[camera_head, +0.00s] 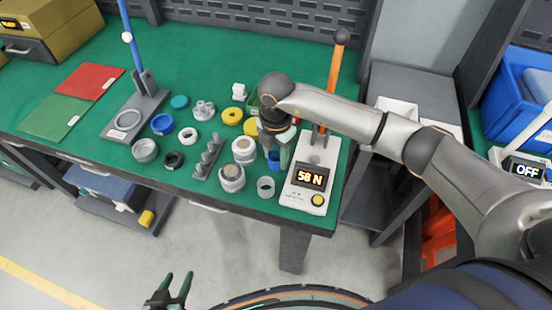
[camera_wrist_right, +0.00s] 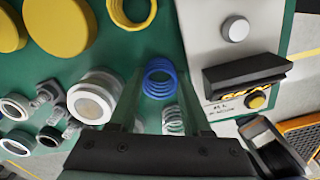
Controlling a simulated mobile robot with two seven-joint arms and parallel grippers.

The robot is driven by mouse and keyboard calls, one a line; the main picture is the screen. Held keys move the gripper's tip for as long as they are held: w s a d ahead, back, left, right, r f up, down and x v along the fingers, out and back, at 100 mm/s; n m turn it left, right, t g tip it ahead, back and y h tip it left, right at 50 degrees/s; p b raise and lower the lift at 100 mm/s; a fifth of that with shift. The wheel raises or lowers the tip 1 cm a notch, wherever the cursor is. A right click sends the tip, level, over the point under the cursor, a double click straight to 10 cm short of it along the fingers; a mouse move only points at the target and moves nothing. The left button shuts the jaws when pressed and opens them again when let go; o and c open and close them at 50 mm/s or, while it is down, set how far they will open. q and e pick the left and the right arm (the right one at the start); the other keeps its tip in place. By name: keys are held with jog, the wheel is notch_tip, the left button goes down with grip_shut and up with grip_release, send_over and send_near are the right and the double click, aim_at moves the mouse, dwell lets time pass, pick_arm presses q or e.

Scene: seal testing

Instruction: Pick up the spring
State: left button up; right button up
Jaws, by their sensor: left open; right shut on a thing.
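My right gripper (camera_head: 274,160) reaches down over the right part of the green table. It is shut on a blue spring (camera_wrist_right: 160,78), which sits between its two fingers in the right wrist view. In the head view only a small blue patch of the spring (camera_head: 273,156) shows between the fingers. My left gripper (camera_head: 168,290) is open and empty at the bottom of the head view, away from the table.
A white tester (camera_head: 310,187) reading 58 N, with an orange lever (camera_head: 336,70), stands close right of my right gripper. Red (camera_head: 90,80) and green (camera_head: 55,117) mats lie left.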

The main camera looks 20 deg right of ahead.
grip_shut()
